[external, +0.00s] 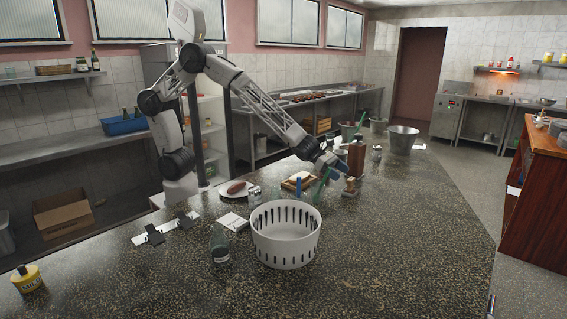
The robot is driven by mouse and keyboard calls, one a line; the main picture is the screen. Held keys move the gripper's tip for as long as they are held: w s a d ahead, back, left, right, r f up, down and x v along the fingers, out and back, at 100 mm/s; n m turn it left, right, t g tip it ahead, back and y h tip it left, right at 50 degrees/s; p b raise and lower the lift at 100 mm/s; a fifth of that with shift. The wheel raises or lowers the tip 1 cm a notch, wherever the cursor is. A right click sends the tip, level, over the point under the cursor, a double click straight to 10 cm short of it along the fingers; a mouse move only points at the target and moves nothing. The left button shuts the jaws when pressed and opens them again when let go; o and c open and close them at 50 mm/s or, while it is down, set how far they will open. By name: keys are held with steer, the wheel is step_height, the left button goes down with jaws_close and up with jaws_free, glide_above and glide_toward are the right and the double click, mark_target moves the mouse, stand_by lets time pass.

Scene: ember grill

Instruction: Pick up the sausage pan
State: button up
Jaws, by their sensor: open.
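A pale round dish with a brown sausage-like piece on it (237,193) lies on the dark speckled counter, left of centre. It looks like the sausage pan, but it is too small to be sure, and no handle can be made out. My gripper (328,176) is open, well to the right of this dish, low over the counter's far part among small objects. Its fingers are small and partly lost against those objects. I cannot tell whether it touches any of them.
A small tray (298,181), a brown block (356,157) and a metal bucket (403,139) stand farther back. The counter's right front is clear.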

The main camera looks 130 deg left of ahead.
mark_target(351, 179)
steer(key=shift+w+f, duration=0.15)
steer(key=shift+w, duration=0.3)
steer(key=shift+w+f, duration=0.1)
steer(key=shift+w, duration=0.05)
steer(key=shift+x, duration=2.4)
steer(key=shift+d, duration=0.1)
steer(key=shift+c, duration=0.5)
steer(key=c, duration=1)
steer(key=shift+r, duration=1.75)
steer(key=s+d, duration=0.1)
steer(key=s, duration=0.4)
steer(key=s+d+r, duration=0.1)
steer(key=s+d, duration=0.1)
steer(key=s, duration=0.3)
steer(key=s+d, duration=0.2)
steer(key=s, duration=0.3)
steer(key=shift+d+r, duration=0.2)
steer(key=shift+r, duration=0.05)
